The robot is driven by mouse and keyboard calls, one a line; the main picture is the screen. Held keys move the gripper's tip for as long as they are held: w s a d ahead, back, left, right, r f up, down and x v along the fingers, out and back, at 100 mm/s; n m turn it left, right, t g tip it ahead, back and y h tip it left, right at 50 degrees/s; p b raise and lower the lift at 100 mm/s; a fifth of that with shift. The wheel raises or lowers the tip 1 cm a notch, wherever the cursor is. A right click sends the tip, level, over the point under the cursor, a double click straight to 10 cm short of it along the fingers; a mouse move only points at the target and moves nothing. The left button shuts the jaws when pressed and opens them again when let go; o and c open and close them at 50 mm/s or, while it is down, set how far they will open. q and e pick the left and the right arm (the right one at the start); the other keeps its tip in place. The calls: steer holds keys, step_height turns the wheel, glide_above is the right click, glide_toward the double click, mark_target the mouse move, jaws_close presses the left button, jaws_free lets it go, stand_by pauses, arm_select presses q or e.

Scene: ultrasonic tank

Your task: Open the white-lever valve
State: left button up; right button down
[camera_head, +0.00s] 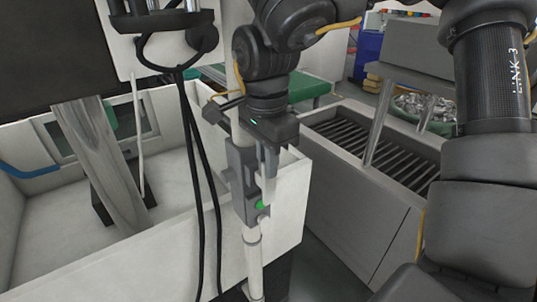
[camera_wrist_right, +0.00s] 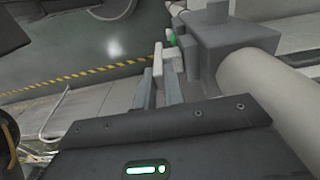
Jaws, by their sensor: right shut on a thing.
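The valve (camera_head: 243,185) is a grey block body on a white vertical pipe (camera_head: 253,262) at the outside corner of the white tank. A green spot shows on its right side. My right gripper (camera_head: 269,172) reaches down beside the valve, its fingers pointing down. In the right wrist view the valve body (camera_wrist_right: 232,42) is at upper right, and my right gripper's two grey fingers (camera_wrist_right: 161,86) are closed around the white lever (camera_wrist_right: 158,62). The fingers partly hide the lever. My left gripper is in neither view.
The white tank (camera_head: 284,207) fills the left, with a slanting metallic column (camera_head: 100,165) inside. Black cables (camera_head: 196,170) hang over its front wall, near the valve. A slatted metal unit (camera_head: 375,150) stands at right, with a bin of metal pieces behind.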

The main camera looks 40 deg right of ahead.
steer(key=c, duration=1.5)
jaws_free()
steer(key=shift+a, duration=0.1)
step_height(320, 180, up, 5)
steer(key=shift+w+f, duration=0.1)
step_height(320, 180, up, 5)
steer(key=shift+a+f+p, duration=0.1)
steer(key=shift+a+p, duration=0.05)
steer(key=shift+p, duration=1)
steer(key=shift+r+p, duration=0.4)
steer(key=shift+r, duration=0.2)
